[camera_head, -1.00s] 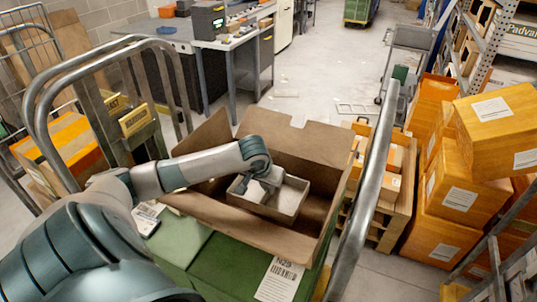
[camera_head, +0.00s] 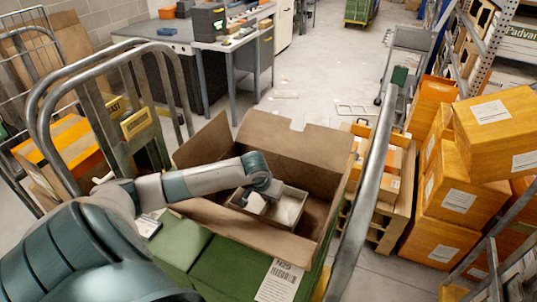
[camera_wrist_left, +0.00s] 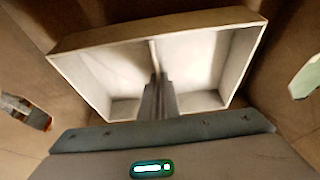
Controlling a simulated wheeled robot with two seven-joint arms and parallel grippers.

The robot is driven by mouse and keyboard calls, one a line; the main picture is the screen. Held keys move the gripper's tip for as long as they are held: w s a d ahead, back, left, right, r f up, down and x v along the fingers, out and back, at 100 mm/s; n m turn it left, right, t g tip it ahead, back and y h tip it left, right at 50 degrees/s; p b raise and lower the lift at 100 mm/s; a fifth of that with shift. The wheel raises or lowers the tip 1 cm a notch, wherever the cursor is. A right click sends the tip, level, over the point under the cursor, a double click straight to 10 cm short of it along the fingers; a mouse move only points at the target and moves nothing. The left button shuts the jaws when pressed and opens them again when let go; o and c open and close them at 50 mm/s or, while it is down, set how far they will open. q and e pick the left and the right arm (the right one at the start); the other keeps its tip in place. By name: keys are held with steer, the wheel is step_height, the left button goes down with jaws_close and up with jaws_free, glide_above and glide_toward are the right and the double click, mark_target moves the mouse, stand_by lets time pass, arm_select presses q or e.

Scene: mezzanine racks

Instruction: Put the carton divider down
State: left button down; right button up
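The carton divider (camera_head: 291,209), a small pale open tray with a central partition, is inside the large brown open carton (camera_head: 300,145). In the left wrist view the divider (camera_wrist_left: 205,65) fills the middle, with its partition running up from my fingers. My left gripper (camera_head: 262,197) reaches down into the carton over the divider. In the left wrist view the narrow fingers of this gripper (camera_wrist_left: 157,98) are close together on the partition. The divider's underside is hidden, so I cannot tell whether it touches the carton floor. My right gripper is not in view.
The carton stands on green boxes (camera_head: 215,258) between metal cart rails (camera_head: 366,200). Orange cartons (camera_head: 448,190) are stacked at the right. A workbench (camera_head: 165,36) stands behind at the left. Open floor (camera_head: 310,75) lies beyond the carton.

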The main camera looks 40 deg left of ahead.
arm_select(q)
steer(key=shift+f, duration=0.6)
steer(key=c, duration=2)
jaws_free()
steer(key=shift+r, duration=0.1)
steer(key=shift+r, duration=0.55)
steer(key=shift+s+r+b, duration=0.1)
steer(key=shift+r+b, duration=0.15)
steer(key=shift+b, duration=0.05)
steer(key=b+v, duration=0.4)
steer(key=v, duration=0.6)
steer(key=shift+r, duration=0.25)
steer(key=shift+s+r, duration=0.25)
steer(key=shift+r, duration=0.15)
